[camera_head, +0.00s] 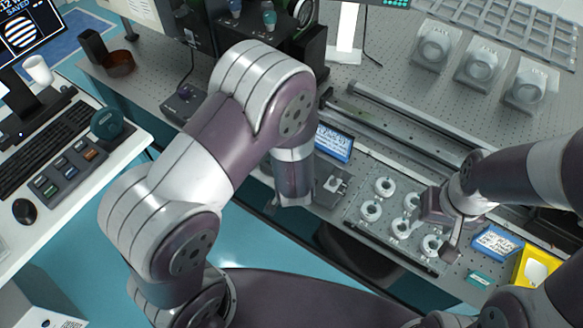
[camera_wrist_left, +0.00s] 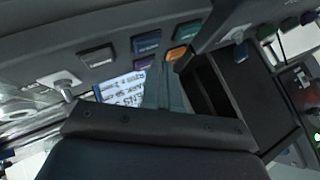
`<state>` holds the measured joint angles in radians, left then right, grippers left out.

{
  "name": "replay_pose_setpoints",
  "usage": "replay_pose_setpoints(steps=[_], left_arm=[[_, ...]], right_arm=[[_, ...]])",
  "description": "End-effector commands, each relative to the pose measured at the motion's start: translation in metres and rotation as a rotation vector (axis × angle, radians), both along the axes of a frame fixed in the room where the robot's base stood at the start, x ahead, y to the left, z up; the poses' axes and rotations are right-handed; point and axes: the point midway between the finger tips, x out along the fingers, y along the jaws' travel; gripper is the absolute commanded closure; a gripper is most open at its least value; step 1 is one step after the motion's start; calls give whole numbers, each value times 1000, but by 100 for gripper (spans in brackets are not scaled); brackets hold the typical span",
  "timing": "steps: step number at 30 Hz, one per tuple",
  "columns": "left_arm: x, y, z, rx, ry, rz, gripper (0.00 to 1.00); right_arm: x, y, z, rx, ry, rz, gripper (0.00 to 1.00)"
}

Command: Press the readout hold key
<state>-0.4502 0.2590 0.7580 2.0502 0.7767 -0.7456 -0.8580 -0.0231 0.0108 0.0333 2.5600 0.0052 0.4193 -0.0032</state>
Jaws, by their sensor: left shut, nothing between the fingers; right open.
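In the left wrist view a grey panel carries several small coloured keys, among them a blue key (camera_wrist_left: 147,43), an orange key (camera_wrist_left: 187,32) and a purple key (camera_wrist_left: 145,62). I cannot read which is the readout hold key. My left gripper (camera_wrist_left: 160,125) is shut and empty, a dark shape low in that view, apart from the keys as far as I can tell. In the head view my left arm hides its gripper. My right gripper (camera_head: 442,226) is open and empty, over the ring-shaped parts on the table.
Several white rings (camera_head: 371,211) lie on a plate. A keypad (camera_head: 64,172) lies on the left desk.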

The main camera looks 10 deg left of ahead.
Motion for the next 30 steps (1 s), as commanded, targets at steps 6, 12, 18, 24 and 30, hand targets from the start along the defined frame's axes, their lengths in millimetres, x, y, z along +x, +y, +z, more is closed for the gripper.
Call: replay_pose_setpoints(steps=[6, 12, 18, 24, 30], left_arm=[[0, 0, 0, 0, 0, 0, 100], [0, 0, 0, 0, 0, 0, 100], [0, 0, -3, 0, 0, 0, 100], [0, 0, -9, 0, 0, 0, 100], [0, 0, -8, 0, 0, 0, 100]], right_arm=[[0, 0, 0, 0, 0, 0, 40], [0, 0, 0, 0, 0, 0, 40], [0, 0, -1, 0, 0, 0, 40], [0, 0, -2, 0, 0, 0, 40], [0, 0, -2, 0, 0, 0, 40]])
